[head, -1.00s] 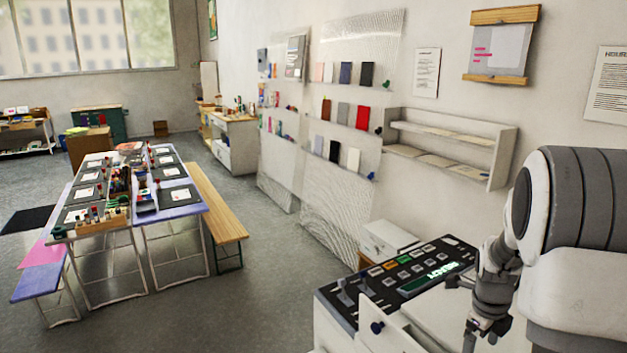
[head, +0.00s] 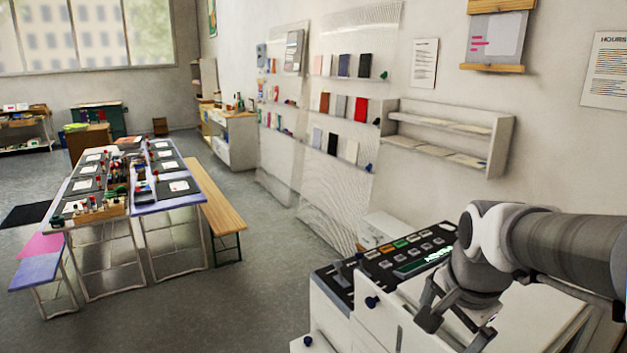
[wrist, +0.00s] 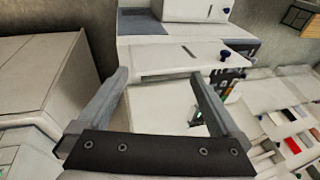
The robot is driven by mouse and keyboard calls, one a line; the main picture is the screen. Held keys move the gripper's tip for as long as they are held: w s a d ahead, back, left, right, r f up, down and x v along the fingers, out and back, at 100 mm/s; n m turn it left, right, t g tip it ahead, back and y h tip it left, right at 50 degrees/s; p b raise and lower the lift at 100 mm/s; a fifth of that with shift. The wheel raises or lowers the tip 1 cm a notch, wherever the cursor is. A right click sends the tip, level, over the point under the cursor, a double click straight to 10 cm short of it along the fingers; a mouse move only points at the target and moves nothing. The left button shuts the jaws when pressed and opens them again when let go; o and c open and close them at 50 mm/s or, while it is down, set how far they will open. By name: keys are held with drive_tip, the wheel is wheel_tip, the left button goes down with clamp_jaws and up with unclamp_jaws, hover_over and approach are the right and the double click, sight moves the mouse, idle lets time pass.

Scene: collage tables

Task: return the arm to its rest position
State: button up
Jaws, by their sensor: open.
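My arm (head: 570,245) reaches in from the right edge in the head view, over a white cabinet. My gripper (head: 455,332) hangs at its end, pointing down, low at the right. In the wrist view my gripper (wrist: 158,77) shows two grey fingers spread wide apart with nothing between them. Pale cabinet surfaces lie beyond the fingers. My wrist hides part of the black control panel in the head view.
The black control panel (head: 375,262) with buttons and a green display sits on the white cabinet (head: 335,318) beside my gripper. A wall shelf (head: 450,117) is behind. Collage tables (head: 180,207) and a wooden bench (head: 216,207) stand left. Grey floor (head: 255,300) between is clear.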

drive_tip(key=s+a+n+t+b, duration=0.1)
drive_tip(key=s+a+n, duration=0.2)
drive_tip(key=s+n, duration=0.2)
drive_tip(key=s+a+f+n+b, duration=0.1)
drive_tip(key=s+a+n+b, duration=0.1)
drive_tip(key=s+n, duration=0.3)
drive_tip(key=shift+s+a+f+n+t+y, duration=0.15)
drive_tip(key=shift+s+a+n+t+y, duration=0.35)
drive_tip(key=shift+n, duration=0.7)
drive_tip(key=shift+w+a, duration=0.1)
drive_tip(key=shift+w, duration=0.1)
drive_tip(key=shift+c, duration=0.3)
